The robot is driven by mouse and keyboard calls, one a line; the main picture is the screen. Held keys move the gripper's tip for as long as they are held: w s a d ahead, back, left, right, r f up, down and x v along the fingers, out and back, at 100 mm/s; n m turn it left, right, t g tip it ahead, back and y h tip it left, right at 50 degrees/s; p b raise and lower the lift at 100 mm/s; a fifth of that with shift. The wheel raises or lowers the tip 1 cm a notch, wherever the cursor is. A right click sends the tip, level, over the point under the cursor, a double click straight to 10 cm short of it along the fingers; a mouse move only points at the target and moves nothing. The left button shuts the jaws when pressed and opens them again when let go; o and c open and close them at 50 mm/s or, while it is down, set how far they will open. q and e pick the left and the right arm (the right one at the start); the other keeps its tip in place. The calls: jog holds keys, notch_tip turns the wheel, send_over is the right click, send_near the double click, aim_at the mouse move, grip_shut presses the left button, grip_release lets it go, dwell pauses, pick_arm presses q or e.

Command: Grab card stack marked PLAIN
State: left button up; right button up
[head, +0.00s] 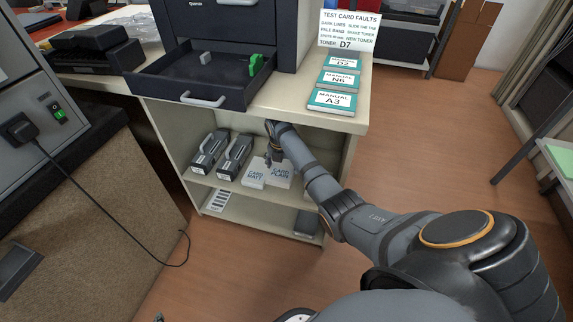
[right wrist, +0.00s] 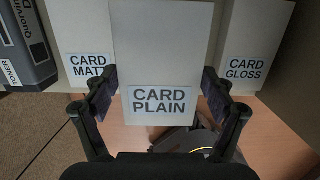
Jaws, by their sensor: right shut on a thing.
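The white card stack marked PLAIN (right wrist: 163,50) fills the middle of the right wrist view, its label facing me. In the head view the right gripper (head: 273,156) reaches in under the cabinet top. The stack juts nearer to the camera than its neighbours; whether it still touches the shelf I cannot tell.
A card stack marked MATT (right wrist: 83,35) stands close on the left, and one marked GLOSS (right wrist: 252,45) on the right. Two dark toner cartridges (head: 235,155) lie further left on the shelf (head: 222,183). The cabinet top (head: 300,98) overhangs the arm. An open drawer (head: 180,95) sits above.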

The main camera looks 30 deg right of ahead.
aim_at(274, 172)
jog(key=a, duration=0.1)
jog(key=a+p, duration=0.1)
jog(key=a, duration=0.1)
jog(key=shift+a+r, duration=0.25)
jog(key=shift+a, duration=0.1)
pick_arm(q)
jog(key=s+g+p, duration=0.3)
jog(key=s+g, duration=0.2)
jog(key=s, duration=0.1)
jog(key=shift+s+a, duration=0.3)
jog(key=shift+a, duration=0.05)
pick_arm(e)
jog(key=a, duration=1.4)
jog(key=shift+f, duration=0.15)
